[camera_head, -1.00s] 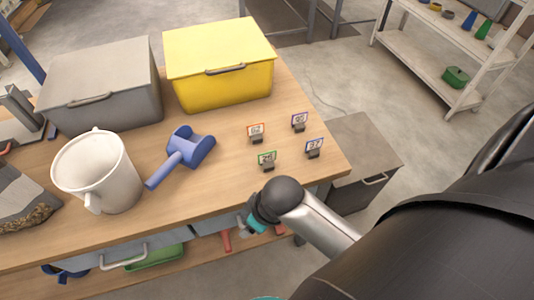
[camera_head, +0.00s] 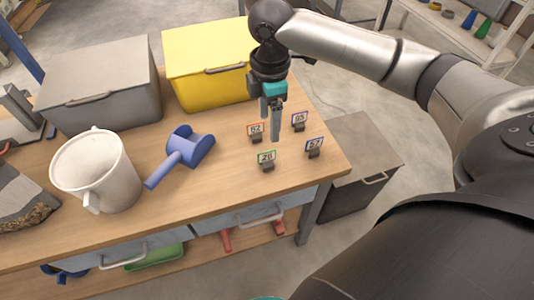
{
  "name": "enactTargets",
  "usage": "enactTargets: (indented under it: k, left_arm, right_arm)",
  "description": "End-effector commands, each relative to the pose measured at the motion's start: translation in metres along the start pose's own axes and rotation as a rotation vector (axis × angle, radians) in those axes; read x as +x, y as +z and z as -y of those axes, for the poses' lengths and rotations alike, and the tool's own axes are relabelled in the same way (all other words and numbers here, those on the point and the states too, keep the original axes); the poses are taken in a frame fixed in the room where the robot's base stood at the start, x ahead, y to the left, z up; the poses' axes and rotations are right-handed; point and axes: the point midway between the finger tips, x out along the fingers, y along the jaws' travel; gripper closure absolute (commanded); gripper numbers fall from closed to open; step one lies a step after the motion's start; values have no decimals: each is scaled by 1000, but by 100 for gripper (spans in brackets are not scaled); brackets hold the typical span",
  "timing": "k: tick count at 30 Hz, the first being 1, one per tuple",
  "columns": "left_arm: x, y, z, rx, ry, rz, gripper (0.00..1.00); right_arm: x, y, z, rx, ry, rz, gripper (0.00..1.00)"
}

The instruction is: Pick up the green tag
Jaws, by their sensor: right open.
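The green tag (camera_head: 266,157) is a small green-framed card with a dark number, held in a dark clip block on the wooden tabletop. It is the front left one of a small group of tags. A red-framed tag (camera_head: 255,129) stands behind it, a purple-framed tag (camera_head: 299,119) at back right, and a blue-framed tag (camera_head: 314,146) to its right. My right gripper (camera_head: 270,122) points down above the tags, behind the green one in the picture, with its fingers apart and nothing between them. My left gripper is not in view.
A yellow lidded box (camera_head: 219,60) stands close behind the gripper. A grey lidded box (camera_head: 102,85), a blue scoop (camera_head: 182,156) and a white pitcher (camera_head: 97,170) are to the left on the table (camera_head: 225,185). The front strip of tabletop is bare.

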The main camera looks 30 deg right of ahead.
Motion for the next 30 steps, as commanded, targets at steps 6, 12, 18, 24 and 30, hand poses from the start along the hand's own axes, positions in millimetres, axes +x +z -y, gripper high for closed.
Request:
enactTargets:
  k: [6,12,18,24,30]
  left_arm:
    - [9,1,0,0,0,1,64]
    - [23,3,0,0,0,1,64]
    - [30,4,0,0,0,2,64]
    - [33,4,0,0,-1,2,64]
    - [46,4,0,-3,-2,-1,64]
  right_arm:
    - [21,5,-1,-1,-11,6,25]
    - [66,5,-1,0,-9,6,25]
    - [92,5,-1,-1,-6,5,25]
    - [101,4,-2,-1,-5,4,25]
    - [129,2,-2,0,-6,4,25]
